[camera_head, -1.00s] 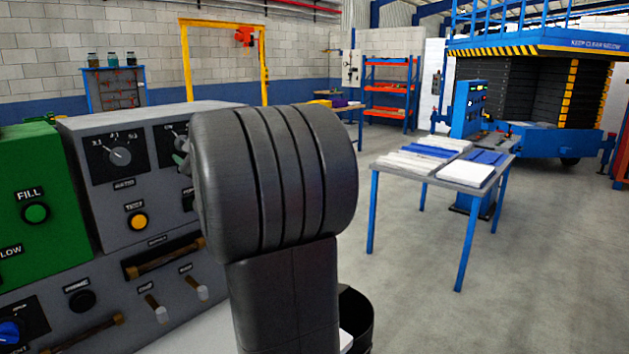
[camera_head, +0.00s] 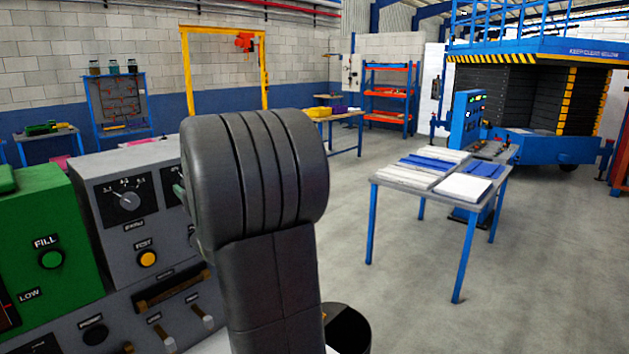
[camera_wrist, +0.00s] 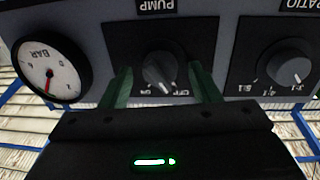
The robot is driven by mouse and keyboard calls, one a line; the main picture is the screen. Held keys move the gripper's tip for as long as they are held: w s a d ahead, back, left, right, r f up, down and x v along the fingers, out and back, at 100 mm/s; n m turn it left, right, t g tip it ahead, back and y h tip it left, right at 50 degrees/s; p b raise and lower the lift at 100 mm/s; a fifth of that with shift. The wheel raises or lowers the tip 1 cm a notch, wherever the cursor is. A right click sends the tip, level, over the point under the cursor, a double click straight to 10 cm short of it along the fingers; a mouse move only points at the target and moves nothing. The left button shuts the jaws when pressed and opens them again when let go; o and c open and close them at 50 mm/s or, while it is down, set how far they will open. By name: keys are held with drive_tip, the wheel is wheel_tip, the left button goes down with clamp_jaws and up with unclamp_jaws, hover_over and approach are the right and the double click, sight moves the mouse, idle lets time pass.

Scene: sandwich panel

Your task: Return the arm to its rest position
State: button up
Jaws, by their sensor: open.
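My gripper (camera_wrist: 161,84) is open in the wrist view. Its two green fingers stand apart, one on each side of the dark PUMP knob (camera_wrist: 160,68), with visible gaps between knob and fingers. I cannot tell how far the fingertips are from the panel face. In the head view my dark arm stands upright in front of the grey control panel (camera_head: 125,165). It hides the PUMP knob and nearly all of my gripper; only a bit of green shows at the arm's left edge.
A BAR gauge (camera_wrist: 48,70) and the RATIO knob (camera_wrist: 290,68) flank the PUMP knob. A green FILL unit (camera_head: 45,225) adjoins the panel. A black bin (camera_head: 348,330) stands below right of my arm. A blue-legged table (camera_head: 455,205) holds sheets; open floor lies around it.

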drive_tip(key=shift+s+d+m, duration=0.5)
drive_tip(key=shift+s+d, duration=0.7)
drive_tip(key=shift+s, duration=0.05)
